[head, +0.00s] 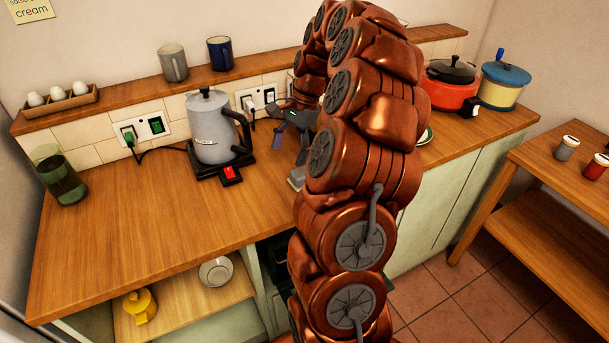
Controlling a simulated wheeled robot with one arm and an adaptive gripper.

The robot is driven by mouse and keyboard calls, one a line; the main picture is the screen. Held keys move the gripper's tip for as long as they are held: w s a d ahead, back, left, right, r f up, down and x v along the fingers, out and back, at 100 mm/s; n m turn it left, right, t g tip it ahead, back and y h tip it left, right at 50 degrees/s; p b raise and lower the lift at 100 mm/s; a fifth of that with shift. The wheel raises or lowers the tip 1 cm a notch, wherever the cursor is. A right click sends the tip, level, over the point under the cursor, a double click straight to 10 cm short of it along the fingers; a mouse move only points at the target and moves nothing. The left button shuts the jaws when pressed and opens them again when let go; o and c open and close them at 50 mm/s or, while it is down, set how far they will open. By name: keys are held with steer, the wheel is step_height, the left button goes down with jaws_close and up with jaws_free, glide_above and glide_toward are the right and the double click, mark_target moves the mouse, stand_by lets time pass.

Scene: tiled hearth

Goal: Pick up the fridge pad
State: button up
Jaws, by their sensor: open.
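My gripper (289,152) hangs above the wooden counter, just right of the grey kettle, with its fingers apart and pointing down. I see nothing between the fingers. My copper-coloured arm covers the middle of the view and part of the gripper. A small pale grey item (296,178) lies on the counter below the gripper, partly hidden by the arm; I cannot tell whether it is the fridge pad. A yellow note with writing including "cream" (32,11) is on the wall at the top left, cut off by the frame edge and far from the gripper.
The grey kettle (213,135) stands on a black base close left of the gripper. A green glass (62,178) is at the counter's left end. A red cooker (449,88) and a blue-lidded pot (502,85) stand at the right. The counter's (130,225) front left is clear.

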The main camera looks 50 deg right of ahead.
mark_target(305, 170)
steer(key=d+m, duration=0.1)
steer(key=d, duration=0.1)
steer(key=s+d+f+m, duration=0.1)
steer(key=d, duration=0.1)
steer(key=d+f, duration=0.1)
steer(key=d, duration=0.1)
steer(key=shift+s+d+m, duration=0.15)
steer(key=shift+d+m, duration=0.05)
steer(key=shift+m, duration=0.2)
steer(key=shift+s+d+f, duration=0.1)
steer(key=shift+d+f, duration=0.2)
steer(key=shift+d, duration=0.05)
steer(key=shift+p+x, duration=1)
steer(key=shift+x, duration=0.85)
steer(key=shift+d+p+x, duration=0.2)
steer(key=shift+p+x, duration=0.5)
steer(key=shift+x, duration=1.25)
steer(key=shift+c, duration=0.4)
steer(key=c, duration=1.2)
